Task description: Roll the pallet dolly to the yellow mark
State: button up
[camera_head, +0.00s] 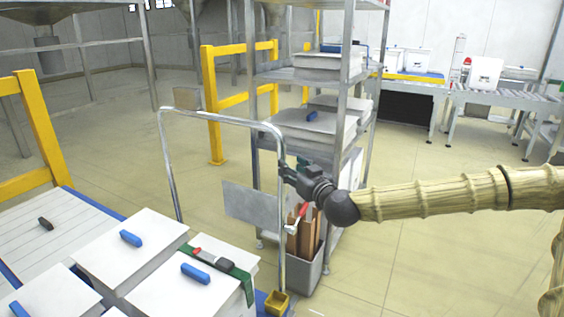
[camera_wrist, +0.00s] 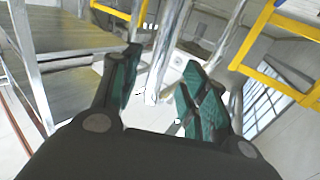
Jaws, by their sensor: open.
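The pallet dolly has a grey tubular push handle (camera_head: 222,119) and a blue deck edge (camera_head: 262,300), at the lower left of the head view. White boxes (camera_head: 135,250) with blue-handled tools are stacked by the handle. My gripper (camera_head: 284,172) is level with the handle's right upright and appears beside it or overlapping it. In the wrist view my gripper (camera_wrist: 160,82) is open, its two green-padded fingers apart. A grey metal tube (camera_wrist: 166,50) shows beyond and between them; contact cannot be told. No yellow floor mark is visible.
A metal shelf rack (camera_head: 310,75) stands just behind the handle, with a grey bin (camera_head: 306,275) holding brown pieces at its foot. Yellow barriers (camera_head: 215,105) stand behind and at the left (camera_head: 42,130). A roller conveyor (camera_head: 500,97) is at the back right. Floor at right is clear.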

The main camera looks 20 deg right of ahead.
jog(key=w+b, duration=0.1)
jog(key=w, duration=0.6)
jog(key=shift+a, duration=0.35)
grip_shut()
